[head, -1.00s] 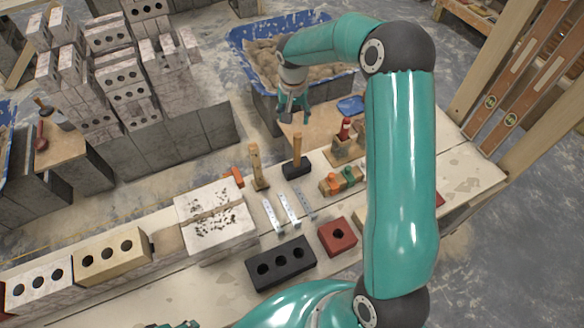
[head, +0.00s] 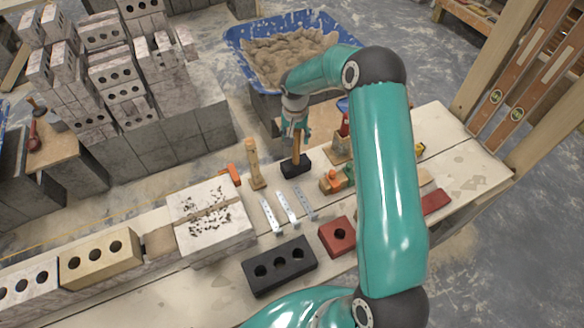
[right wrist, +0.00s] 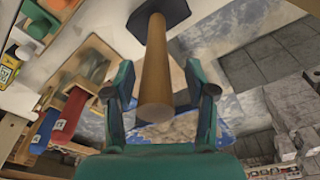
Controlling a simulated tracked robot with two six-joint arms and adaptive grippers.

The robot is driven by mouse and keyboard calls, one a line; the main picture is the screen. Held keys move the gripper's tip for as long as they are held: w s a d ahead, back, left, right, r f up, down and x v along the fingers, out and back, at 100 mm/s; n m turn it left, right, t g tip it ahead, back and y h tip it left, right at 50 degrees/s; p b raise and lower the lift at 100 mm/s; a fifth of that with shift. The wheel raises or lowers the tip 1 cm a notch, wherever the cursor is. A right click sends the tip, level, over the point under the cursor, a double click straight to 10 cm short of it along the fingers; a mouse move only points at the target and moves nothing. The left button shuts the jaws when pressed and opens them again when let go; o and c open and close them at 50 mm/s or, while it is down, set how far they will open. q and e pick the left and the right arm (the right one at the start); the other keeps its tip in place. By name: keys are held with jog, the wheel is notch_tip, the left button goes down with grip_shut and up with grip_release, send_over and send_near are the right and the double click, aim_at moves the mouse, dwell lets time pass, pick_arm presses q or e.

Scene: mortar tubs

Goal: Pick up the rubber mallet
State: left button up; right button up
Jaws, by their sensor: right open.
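The rubber mallet has a black head (head: 296,166) resting on the bench and a wooden handle (head: 296,147) standing upright. My right gripper (head: 295,125) is open at the top of the handle. In the right wrist view the mallet handle (right wrist: 155,70) runs between the two open fingers (right wrist: 160,105), with its end near the palm. I see a gap on each side of the handle, so the fingers look apart from it. The black head (right wrist: 157,12) is at the top of that view. My left gripper is out of view.
An upright wooden-handled tool (head: 254,165) stands close left of the mallet. Metal strips (head: 286,207), a black three-hole brick (head: 279,266) and a red brick (head: 337,236) lie nearer. A blue tub (head: 234,36) of mortar stands behind. The bench's right part is partly hidden by my arm.

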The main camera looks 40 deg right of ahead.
jog(key=shift+f, duration=0.2)
grip_shut()
dwell(0.3)
